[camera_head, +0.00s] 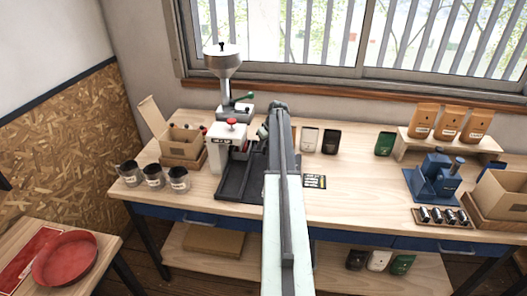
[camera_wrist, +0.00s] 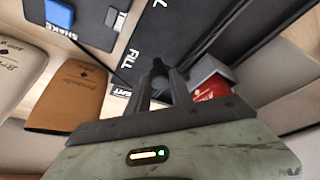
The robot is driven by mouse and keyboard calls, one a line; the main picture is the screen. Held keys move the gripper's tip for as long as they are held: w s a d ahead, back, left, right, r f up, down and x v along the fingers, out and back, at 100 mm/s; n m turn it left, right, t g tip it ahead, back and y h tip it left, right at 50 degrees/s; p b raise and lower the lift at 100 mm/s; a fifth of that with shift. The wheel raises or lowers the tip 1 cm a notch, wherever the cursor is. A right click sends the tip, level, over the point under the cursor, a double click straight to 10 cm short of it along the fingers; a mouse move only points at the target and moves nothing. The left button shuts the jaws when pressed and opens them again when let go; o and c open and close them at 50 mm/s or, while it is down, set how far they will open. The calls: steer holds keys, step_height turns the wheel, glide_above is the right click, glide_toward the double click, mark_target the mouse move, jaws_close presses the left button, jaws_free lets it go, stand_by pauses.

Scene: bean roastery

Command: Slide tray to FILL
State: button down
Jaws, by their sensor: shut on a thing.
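In the wrist view my gripper (camera_wrist: 170,72) is shut, its dark fingertips close together on a small dark part that looks like the tray's grip; the fingers hide most of it. The FILL label (camera_wrist: 126,60) is printed on a dark surface just left of the fingertips, and a SHAKE label (camera_wrist: 62,44) lies farther left. In the head view the dark slide base (camera_head: 237,190) lies on the bench beside the white machine with a red knob (camera_head: 226,142). My arm covers the gripper and the base's right side there, so the tray's exact place is unclear.
A metal hopper (camera_head: 222,62) stands behind the machine. Several jars (camera_head: 153,177) and a cardboard box (camera_head: 181,142) are at the left. Bags (camera_head: 310,139), a blue press (camera_head: 433,178) and a shelf (camera_head: 462,143) are at the right.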

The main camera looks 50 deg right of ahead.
steer(key=shift+w+d, duration=0.6)
steer(key=shift+d, duration=0.3)
steer(key=shift+w+d, duration=0.55)
steer(key=shift+d, duration=0.3)
steer(key=shift+d+r, duration=0.1)
steer(key=c, duration=1.1)
jaws_free()
steer(key=shift+c, duration=0.2)
steer(key=p+v, duration=0.7)
steer(key=shift+s+r, duration=0.2)
steer(key=shift+r, duration=0.1)
